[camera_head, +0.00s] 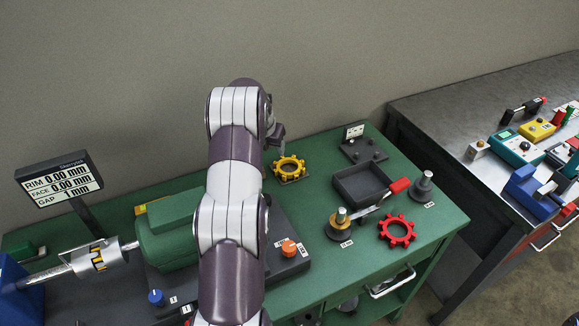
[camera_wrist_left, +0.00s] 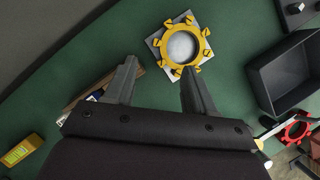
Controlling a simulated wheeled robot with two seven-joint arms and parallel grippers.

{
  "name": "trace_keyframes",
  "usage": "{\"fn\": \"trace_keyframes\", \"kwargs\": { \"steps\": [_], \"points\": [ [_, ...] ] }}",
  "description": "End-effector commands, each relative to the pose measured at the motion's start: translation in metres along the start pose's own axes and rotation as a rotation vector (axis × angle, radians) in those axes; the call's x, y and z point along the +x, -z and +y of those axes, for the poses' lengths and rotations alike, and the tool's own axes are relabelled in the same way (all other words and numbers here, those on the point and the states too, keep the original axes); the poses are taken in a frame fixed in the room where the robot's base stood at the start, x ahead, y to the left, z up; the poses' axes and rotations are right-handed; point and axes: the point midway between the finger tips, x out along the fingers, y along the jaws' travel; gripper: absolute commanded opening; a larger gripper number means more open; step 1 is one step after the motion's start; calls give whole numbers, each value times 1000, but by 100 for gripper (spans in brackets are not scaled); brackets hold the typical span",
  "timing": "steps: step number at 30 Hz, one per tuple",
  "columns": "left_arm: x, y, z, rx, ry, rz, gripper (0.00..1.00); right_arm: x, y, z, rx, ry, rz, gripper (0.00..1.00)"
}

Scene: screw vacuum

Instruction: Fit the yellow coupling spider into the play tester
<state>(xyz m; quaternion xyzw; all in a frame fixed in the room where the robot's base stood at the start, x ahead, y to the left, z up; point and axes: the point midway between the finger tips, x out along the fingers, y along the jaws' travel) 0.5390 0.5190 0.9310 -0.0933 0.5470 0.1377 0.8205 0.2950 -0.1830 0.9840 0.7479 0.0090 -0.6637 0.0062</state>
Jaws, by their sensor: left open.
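The yellow coupling spider (camera_head: 290,166) is a toothed ring lying on a small grey square plate on the green table, left of the dark tray. It also shows at the top of the left wrist view (camera_wrist_left: 183,47), with the plate (camera_wrist_left: 152,42) under it. My left gripper (camera_head: 277,133) is above and just left of the spider. In the left wrist view its two fingers (camera_wrist_left: 157,76) are apart and empty, short of the ring. A red toothed ring (camera_head: 397,231) lies at the front right of the table. I cannot tell which device is the play tester. My right gripper is not in view.
A green motor (camera_head: 165,232) and a readout display (camera_head: 59,182) are at left. My left arm hides the table's middle.

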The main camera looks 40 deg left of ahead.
Motion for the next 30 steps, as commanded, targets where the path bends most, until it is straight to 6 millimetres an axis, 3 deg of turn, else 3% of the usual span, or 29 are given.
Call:
{"fn": "trace_keyframes", "kwargs": {
  "steps": [3, 8, 15, 24, 29, 30],
  "points": [
    [27, 1, -1, 2, 1, 3, 55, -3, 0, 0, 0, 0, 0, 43],
    [47, 0, -1, 5, 1, 1, 55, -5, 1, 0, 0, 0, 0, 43],
    [89, 2, -1, 8, 1, 1, 55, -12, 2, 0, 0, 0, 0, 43],
    [98, 1, -1, 8, -1, -1, 55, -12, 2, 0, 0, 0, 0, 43],
    [98, 1, -1, 8, -1, 0, 3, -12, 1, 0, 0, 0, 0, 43],
    [98, 1, -1, 8, -1, 0, 0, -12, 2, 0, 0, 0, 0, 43]
  ]
}}
